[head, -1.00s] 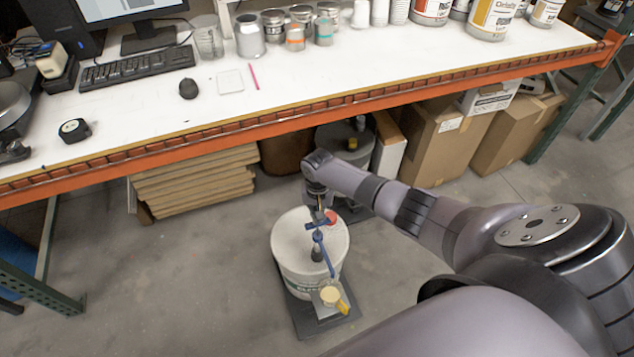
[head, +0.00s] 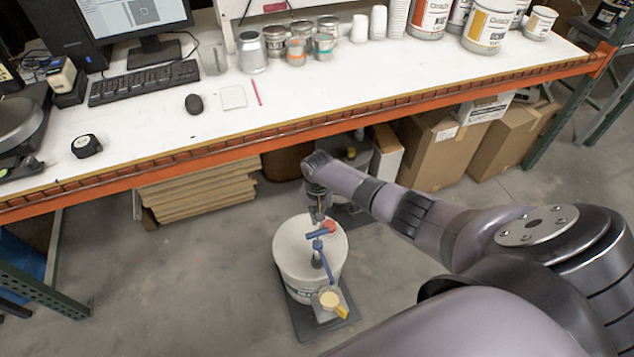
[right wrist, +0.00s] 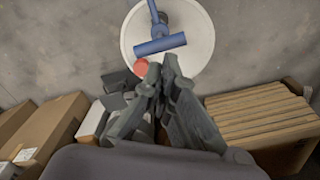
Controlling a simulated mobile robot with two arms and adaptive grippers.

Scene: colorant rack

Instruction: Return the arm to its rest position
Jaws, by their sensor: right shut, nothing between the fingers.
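My right arm (head: 435,222) reaches in from the right of the head view and points down over a white bucket (head: 292,248). My right gripper (head: 317,215) hangs above the bucket lid, beside a blue pump handle (head: 317,235). In the right wrist view the fingers of the right gripper (right wrist: 160,68) are drawn together with nothing between them. The blue handle (right wrist: 161,45) and a red cap (right wrist: 141,67) show past the fingertips, on the round white lid (right wrist: 198,30). My left gripper is not in view.
A white workbench (head: 330,85) with an orange front beam (head: 235,149) runs across the back. Under it are cardboard boxes (head: 432,150) and stacked flat cardboard (head: 205,185). The bucket stands on a dark base (head: 322,322). The floor (head: 170,285) to the left is clear.

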